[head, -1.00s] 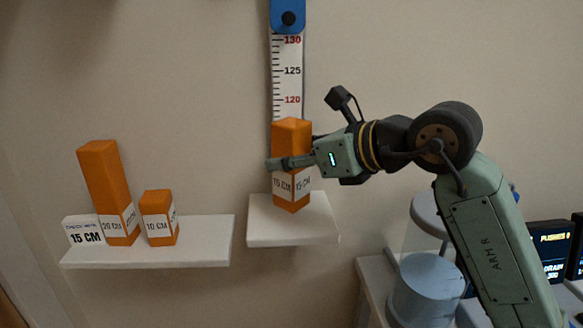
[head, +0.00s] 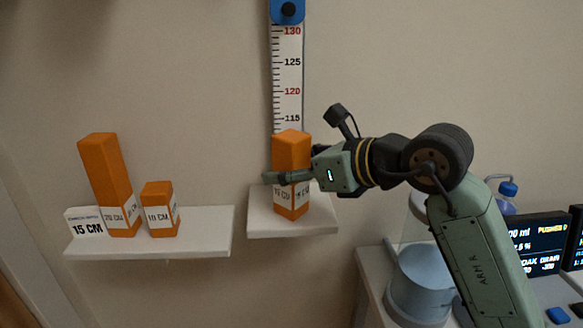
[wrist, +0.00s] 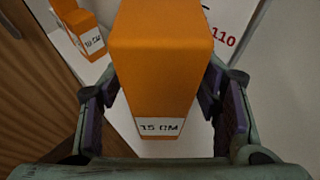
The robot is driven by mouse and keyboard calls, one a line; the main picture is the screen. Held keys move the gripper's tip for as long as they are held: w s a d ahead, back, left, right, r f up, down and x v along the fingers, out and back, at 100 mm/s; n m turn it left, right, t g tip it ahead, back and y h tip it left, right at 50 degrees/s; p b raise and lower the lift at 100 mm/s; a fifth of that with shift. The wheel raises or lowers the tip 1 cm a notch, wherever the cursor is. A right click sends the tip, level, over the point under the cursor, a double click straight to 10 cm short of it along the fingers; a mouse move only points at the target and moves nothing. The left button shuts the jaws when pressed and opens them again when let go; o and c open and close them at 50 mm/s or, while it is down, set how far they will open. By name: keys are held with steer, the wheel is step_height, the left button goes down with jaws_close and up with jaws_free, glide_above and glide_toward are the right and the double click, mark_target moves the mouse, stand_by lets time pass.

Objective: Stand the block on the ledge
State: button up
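The orange block labelled 15 CM (head: 292,153) stands upright at the small white ledge (head: 322,226) below the wall scale. Its base appears to rest on the ledge. My gripper (head: 290,178) comes from the right and is shut on the block around its middle, one finger across its front side. In the wrist view the block (wrist: 162,70) fills the middle, with the purple-padded fingers of my gripper (wrist: 160,100) on both sides. The far finger is mostly hidden in the head view.
A longer shelf (head: 205,235) at left holds a tall 20 CM block (head: 107,170), a 10 CM block (head: 158,195) and a 15 CM card (head: 85,224). The wall scale (head: 288,75) rises behind the block. A light blue container (head: 420,280) and dark screens (head: 537,243) stand at lower right.

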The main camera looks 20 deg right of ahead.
steer(key=shift+r, duration=0.15)
steer(key=shift+s+d, duration=0.15)
steer(key=shift+s, duration=0.05)
steer(key=b+v, duration=0.3)
steer(key=v, duration=0.8)
steer(key=shift+s+r, duration=0.15)
steer(key=shift+s, duration=0.1)
steer(key=shift+d, duration=0.1)
steer(key=shift+c, duration=0.5)
